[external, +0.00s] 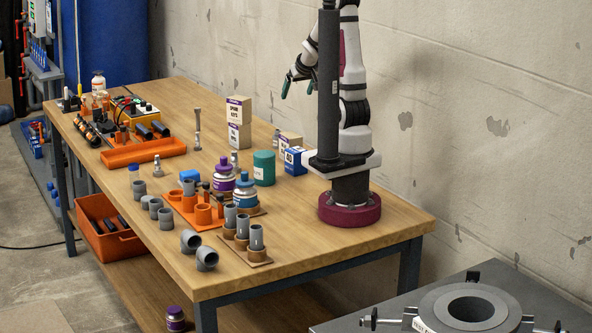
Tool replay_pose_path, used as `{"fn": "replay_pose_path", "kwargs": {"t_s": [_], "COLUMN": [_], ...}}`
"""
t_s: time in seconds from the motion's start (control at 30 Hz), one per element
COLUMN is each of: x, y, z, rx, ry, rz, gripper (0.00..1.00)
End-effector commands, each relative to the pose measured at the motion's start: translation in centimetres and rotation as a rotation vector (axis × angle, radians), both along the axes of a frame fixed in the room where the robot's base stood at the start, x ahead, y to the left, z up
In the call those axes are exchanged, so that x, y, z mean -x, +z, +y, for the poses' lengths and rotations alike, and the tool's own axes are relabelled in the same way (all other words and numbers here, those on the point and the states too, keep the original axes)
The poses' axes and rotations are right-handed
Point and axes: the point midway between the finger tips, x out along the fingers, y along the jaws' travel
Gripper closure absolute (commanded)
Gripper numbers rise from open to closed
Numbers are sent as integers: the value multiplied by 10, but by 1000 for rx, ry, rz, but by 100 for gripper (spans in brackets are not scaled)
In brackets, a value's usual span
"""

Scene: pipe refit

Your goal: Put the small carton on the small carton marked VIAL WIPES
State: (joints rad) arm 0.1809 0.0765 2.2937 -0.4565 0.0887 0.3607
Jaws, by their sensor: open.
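Two beige cartons stand stacked near the table's far edge: an upper carton (238,110) with a purple band and a lower carton (240,136) with a small purple label. A lower beige carton (289,139) stands to their right, partly hidden by a blue and white carton (295,160) beside my arm. The print is too small for me to tell which one reads VIAL WIPES. My gripper (287,86), with green fingertips, is open and empty, in the air above and right of the stack.
A green canister (264,167), purple and blue-capped bottles (223,174), grey pipe pieces (207,258) and an orange holder (196,213) crowd the near half. An orange tray (143,152) lies farther left. Bare tabletop (330,240) shows in front of my base.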

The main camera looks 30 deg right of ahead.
Motion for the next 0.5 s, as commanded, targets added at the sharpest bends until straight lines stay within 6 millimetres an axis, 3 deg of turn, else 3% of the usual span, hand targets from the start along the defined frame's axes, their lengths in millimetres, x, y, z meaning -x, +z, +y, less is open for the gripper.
{"fn": "replay_pose_path", "kwargs": {"t_s": [0.1,0.2,0.23,0.33,0.4,0.5], "x": [116,202,222,264,277,280], "y": [7,7,8,11,13,13], "z": [31,71,82,108,115,117], "rx": [-124,-266,-304,-393,-420,-427], "ry": [-184,-253,-262,-272,-274,-277], "rz": [274,490,541,654,691,701], "gripper": [8,8,8,8,8,8]}}
